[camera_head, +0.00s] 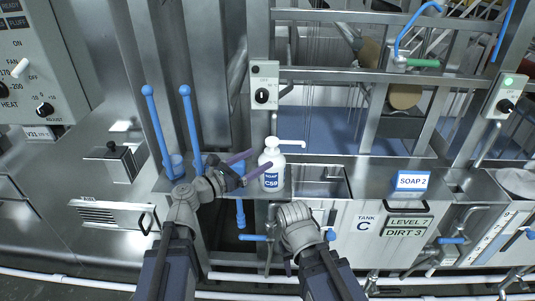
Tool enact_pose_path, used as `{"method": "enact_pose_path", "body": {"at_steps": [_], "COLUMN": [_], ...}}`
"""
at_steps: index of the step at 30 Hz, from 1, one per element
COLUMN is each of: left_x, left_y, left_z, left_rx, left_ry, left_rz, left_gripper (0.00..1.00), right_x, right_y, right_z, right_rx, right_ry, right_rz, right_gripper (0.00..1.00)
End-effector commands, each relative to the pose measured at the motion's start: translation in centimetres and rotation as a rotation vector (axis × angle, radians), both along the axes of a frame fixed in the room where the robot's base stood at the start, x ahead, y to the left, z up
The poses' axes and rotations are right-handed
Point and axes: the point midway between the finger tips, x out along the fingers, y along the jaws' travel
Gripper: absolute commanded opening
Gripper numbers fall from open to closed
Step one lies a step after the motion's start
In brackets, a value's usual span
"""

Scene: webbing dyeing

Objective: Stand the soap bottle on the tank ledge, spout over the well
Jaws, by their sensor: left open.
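The white soap bottle (271,175) with a blue "SOAP C59" label stands upright on the steel tank ledge (300,162). Its spout (292,143) points right, toward the open well (322,182) of tank C. My left gripper (264,158) is open, with its purple fingers reaching the bottle from the left. The lower finger crosses in front of the bottle; the upper one ends by its left side. I cannot tell whether they touch it. My right arm ends below the well, and its fingers are not visible.
Blue upright levers (191,128) stand left of the bottle. A switch box (264,86) on a post is behind it. A "SOAP 2" sign (412,181) stands on the ledge at right. Blue valve handles (452,240) stick out from the tank front.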

Motion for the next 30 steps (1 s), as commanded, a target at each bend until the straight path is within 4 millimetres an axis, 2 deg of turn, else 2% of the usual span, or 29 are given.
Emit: {"method": "enact_pose_path", "body": {"at_steps": [7,30], "left_x": [-1.44,-1.47], "left_y": [1.46,1.51], "left_z": [0.00,0.00], "left_rx": [0.000,0.000], "left_ry": [0.000,0.000], "left_rz": [0.001,0.000], "left_gripper": [0.88,0.88], "right_x": [0.00,0.00], "right_y": [0.00,0.00], "right_z": [0.00,0.00], "right_rx": [0.000,0.000], "right_ry": [0.000,0.000], "right_rz": [0.000,0.000], "right_gripper": [0.50,0.50]}}
